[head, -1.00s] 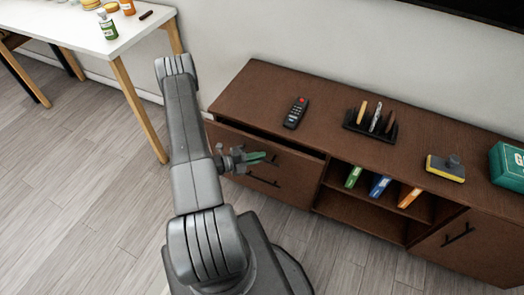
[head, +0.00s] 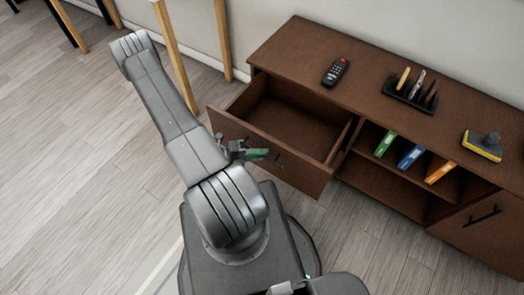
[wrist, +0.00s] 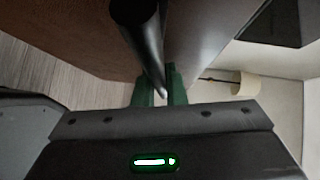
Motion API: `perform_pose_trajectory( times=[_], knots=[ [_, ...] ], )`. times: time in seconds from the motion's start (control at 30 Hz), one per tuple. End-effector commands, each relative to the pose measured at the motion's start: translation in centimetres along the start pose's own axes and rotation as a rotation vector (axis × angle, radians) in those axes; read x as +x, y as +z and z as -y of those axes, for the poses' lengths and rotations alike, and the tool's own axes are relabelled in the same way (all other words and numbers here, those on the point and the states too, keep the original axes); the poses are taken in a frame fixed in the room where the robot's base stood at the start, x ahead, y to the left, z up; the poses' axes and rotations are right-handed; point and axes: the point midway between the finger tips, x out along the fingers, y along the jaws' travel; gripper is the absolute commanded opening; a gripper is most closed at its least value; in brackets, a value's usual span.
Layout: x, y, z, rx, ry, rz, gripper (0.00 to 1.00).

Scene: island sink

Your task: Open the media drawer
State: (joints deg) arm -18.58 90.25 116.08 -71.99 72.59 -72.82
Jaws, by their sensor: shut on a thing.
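The media drawer (head: 273,160) is the upper left drawer of a brown wooden cabinet. It is pulled well out, and its inside looks empty. My gripper (head: 256,154) is at the drawer's front face, shut on the dark bar handle. In the wrist view the handle (wrist: 143,35) runs down between the green fingers of my gripper (wrist: 160,88). In the head view the fingers hide part of the handle.
Green, blue and orange books (head: 411,156) stand on the open shelf. Table legs (head: 176,60) stand at the back left. Floor to the left is clear.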

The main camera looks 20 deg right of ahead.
Motion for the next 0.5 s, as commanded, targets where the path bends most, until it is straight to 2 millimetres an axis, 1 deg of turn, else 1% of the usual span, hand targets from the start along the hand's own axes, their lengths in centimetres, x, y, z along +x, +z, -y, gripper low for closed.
perform_pose_trajectory(
  times=[0.33,0.37,0.4,0.43,0.47,0.5],
  knots=[
    [-0.06,0.02,-0.03,0.001,0.001,0.001,0.00],
    [-0.06,0.02,-0.03,0.001,0.001,0.001,0.17],
    [-0.05,0.03,-0.03,0.001,0.001,0.001,0.24],
    [-0.05,0.03,-0.03,0.001,0.001,0.001,0.30],
    [-0.05,0.02,-0.03,0.001,0.001,0.000,0.32],
    [-0.05,0.02,-0.02,0.001,0.001,0.000,0.32]
  ],
)
